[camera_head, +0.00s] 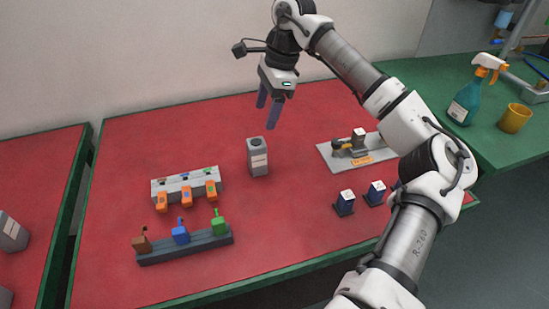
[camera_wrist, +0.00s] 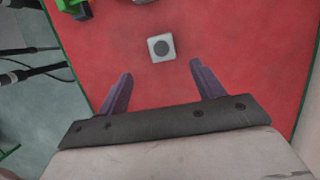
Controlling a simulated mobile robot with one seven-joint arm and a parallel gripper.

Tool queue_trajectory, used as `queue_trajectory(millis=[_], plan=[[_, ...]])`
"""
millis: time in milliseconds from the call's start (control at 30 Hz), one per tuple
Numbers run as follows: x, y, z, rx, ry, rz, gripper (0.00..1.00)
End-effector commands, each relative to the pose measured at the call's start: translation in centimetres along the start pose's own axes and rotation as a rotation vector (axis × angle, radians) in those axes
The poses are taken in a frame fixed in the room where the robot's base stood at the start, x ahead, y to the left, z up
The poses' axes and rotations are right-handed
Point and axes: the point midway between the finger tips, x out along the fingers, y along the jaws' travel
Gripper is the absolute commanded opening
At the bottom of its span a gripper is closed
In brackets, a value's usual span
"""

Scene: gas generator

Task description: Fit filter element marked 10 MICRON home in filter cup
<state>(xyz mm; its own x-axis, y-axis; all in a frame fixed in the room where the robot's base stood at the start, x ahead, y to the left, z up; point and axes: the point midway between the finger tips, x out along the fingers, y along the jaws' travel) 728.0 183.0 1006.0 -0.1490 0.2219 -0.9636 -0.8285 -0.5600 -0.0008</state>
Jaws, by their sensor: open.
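My gripper (camera_head: 266,115) is open and empty, raised above the red table, with its fingers pointing down. A grey upright block (camera_head: 257,158) with a dark round top and a pale label stands below it. In the wrist view the block (camera_wrist: 161,47) shows from above, just beyond the gap between the open fingertips (camera_wrist: 161,70). Labels are too small to read, so I cannot tell which thing is the 10 MICRON element or the filter cup.
A grey plate (camera_head: 330,158) with a dark fitting and orange label lies at the right. A pale rack (camera_head: 188,180) with orange parts and a dark rack (camera_head: 190,246) with coloured parts stand at the left. A spray bottle (camera_head: 467,98) and yellow cup (camera_head: 514,118) stand on the green bench.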

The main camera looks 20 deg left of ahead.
Motion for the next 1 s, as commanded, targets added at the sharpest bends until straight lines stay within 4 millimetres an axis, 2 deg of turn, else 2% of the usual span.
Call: queue_trajectory(millis=[400,667,900,1000], plan=[[7.2,0.0,0.0,-0.001,-0.002,0.002,0.67],[9.0,0.0,0.0,0.000,-0.002,0.002,0.67],[12.4,-0.1,-0.1,0.000,-0.003,0.002,0.67],[13.2,-0.1,-0.2,0.000,-0.002,0.001,0.67]])
